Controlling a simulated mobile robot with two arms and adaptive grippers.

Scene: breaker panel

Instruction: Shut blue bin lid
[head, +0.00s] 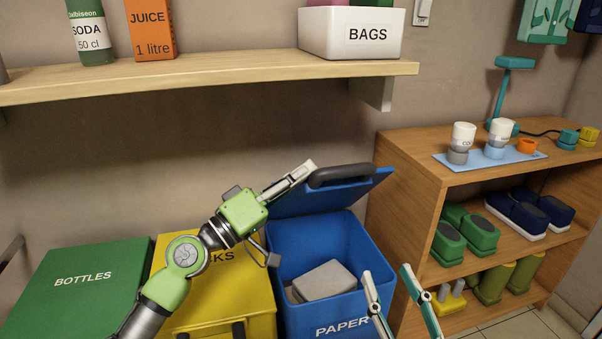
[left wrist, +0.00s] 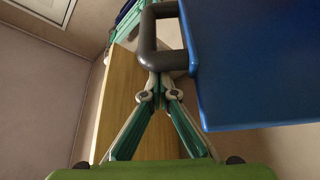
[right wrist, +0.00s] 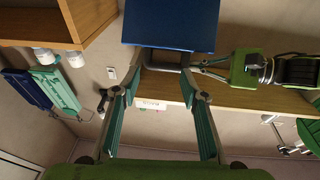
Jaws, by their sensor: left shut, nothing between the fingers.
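The blue bin (head: 345,237), marked PAPER, has its blue lid (head: 318,198) raised and tilted back over the opening. A dark handle (head: 341,175) is on the lid's upper edge. My left gripper (head: 308,167) is shut and empty, with its tips close beside the handle's left end. In the left wrist view, the tips (left wrist: 158,78) are at the dark handle (left wrist: 149,38), beside the lid (left wrist: 255,65); contact is unclear. My right gripper (head: 386,271) is open and empty in front of the bin's right side. In the right wrist view, the lid (right wrist: 172,25) shows beyond its open fingers (right wrist: 153,82).
A grey block (head: 324,279) lies inside the blue bin. A yellow bin (head: 215,295) and a green BOTTLES bin (head: 82,300) stand shut at the left. A wooden shelf unit (head: 405,165) stands close at the right, and a wall shelf (head: 215,75) hangs above.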

